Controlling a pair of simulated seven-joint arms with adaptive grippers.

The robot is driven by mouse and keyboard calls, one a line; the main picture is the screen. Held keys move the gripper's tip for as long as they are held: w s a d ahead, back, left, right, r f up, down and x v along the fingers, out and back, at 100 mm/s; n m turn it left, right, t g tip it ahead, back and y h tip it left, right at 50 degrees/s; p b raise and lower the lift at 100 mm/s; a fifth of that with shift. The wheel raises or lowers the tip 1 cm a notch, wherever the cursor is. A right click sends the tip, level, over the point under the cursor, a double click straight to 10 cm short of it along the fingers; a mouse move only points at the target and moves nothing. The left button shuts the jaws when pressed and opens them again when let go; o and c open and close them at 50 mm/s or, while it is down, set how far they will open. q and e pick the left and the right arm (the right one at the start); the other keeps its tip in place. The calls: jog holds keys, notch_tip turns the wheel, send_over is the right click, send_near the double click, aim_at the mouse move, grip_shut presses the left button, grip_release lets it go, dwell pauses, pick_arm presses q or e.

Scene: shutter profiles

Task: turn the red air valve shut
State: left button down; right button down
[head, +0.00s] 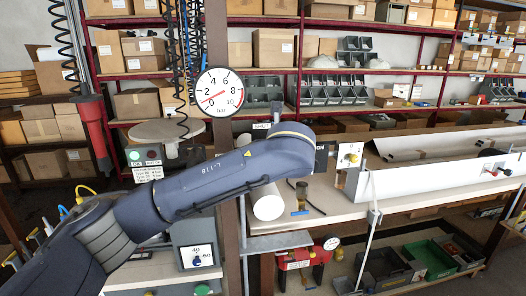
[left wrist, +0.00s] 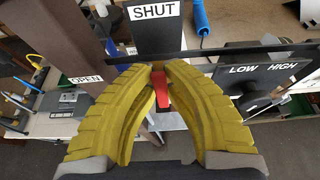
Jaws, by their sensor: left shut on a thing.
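The red air valve's handle (left wrist: 161,90) shows in the left wrist view between the yellow fingers of my left gripper (left wrist: 159,78). The fingers are closed in on it from both sides. The handle lies lengthwise in line with the SHUT sign (left wrist: 153,12) above it. The OPEN sign (left wrist: 86,79) is to the left. In the head view my left arm crosses the middle and hides the valve and my left gripper. My right gripper is in neither view.
A brown post (head: 229,225) stands behind my arm. A red hanging tool (head: 94,130) is at the left. A white profile (head: 430,184) lies on the bench at the right. A LOW/HIGH panel (left wrist: 262,88) is close right of my fingers in the left wrist view.

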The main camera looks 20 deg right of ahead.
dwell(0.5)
pick_arm(q)
jog(key=c, duration=1.4)
grip_release()
jog(key=shift+d, duration=0.1)
jog(key=v, duration=1.2)
jog(key=shift+f, duration=0.1)
